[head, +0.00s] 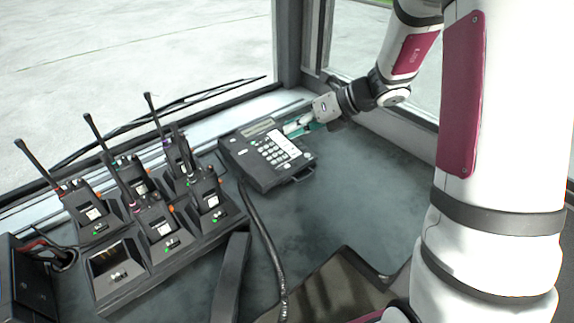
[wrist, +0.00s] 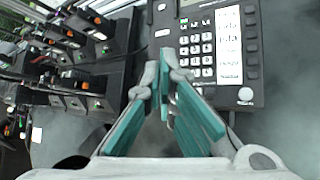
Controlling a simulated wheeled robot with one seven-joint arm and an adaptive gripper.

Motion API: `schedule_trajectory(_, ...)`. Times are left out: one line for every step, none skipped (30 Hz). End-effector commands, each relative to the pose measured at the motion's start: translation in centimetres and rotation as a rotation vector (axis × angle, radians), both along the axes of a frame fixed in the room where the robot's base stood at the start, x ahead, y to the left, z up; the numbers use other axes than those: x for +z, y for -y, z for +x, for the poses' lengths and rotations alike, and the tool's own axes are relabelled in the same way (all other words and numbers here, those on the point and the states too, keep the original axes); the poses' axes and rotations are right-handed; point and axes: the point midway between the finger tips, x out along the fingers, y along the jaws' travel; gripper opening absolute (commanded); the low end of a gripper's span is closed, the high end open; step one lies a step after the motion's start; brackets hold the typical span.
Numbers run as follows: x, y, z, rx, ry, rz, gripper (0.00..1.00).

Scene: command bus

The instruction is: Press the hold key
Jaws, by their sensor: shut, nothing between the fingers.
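A black desk phone (head: 255,165) with a white keypad and a small display sits on the dark counter near the windshield. In the wrist view the phone (wrist: 253,30) fills the upper right, with its number keys (wrist: 195,50), a labelled strip (wrist: 228,45) and a round button (wrist: 245,94) showing. I cannot tell which key is the hold key. My gripper (head: 290,129) is shut and empty, reaching over the phone's far right part from the right. In the wrist view its teal-padded fingers (wrist: 164,62) are together beside the left edge of the keypad. Contact with the phone cannot be told.
A charger rack (head: 145,277) with several handheld radios (head: 160,228) and upright antennas stands left of the phone. A thick black cable (head: 262,235) runs over the counter in front. The counter (head: 335,195) right of the phone is clear.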

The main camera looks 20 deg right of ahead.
Motion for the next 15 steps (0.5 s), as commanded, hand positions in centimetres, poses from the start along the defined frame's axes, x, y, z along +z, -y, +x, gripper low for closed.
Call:
schedule_trajectory(0.0,0.0,0.0,0.001,0.001,0.000,0.00)
schedule_trajectory(0.0,0.0,0.0,0.001,0.001,0.000,0.00)
schedule_trajectory(0.0,0.0,0.0,0.001,0.000,-0.001,0.00)
schedule_trajectory(-0.1,0.0,0.0,0.002,0.001,-0.001,0.00)
schedule_trajectory(-0.2,-0.1,0.0,0.002,0.001,-0.001,0.00)
schedule_trajectory(-0.3,-0.1,0.0,0.002,0.001,-0.001,0.00)
schedule_trajectory(-0.4,-0.1,0.1,0.002,0.001,-0.001,0.00)
schedule_trajectory(-0.6,-0.1,0.1,0.002,0.001,-0.001,0.00)
schedule_trajectory(-0.8,-0.1,0.2,0.002,0.001,-0.001,0.00)
schedule_trajectory(-1.0,-0.1,0.2,0.002,0.001,-0.001,0.00)
schedule_trajectory(-1.3,-0.1,0.2,0.002,0.001,-0.001,0.00)
schedule_trajectory(-1.6,-0.1,0.3,0.002,0.001,-0.001,0.00)
schedule_trajectory(-1.9,-0.1,0.3,0.002,0.000,0.000,0.00)
schedule_trajectory(-2.2,-0.2,0.4,0.002,0.000,0.000,0.00)
schedule_trajectory(-2.7,-0.2,0.4,0.002,0.000,0.000,0.00)
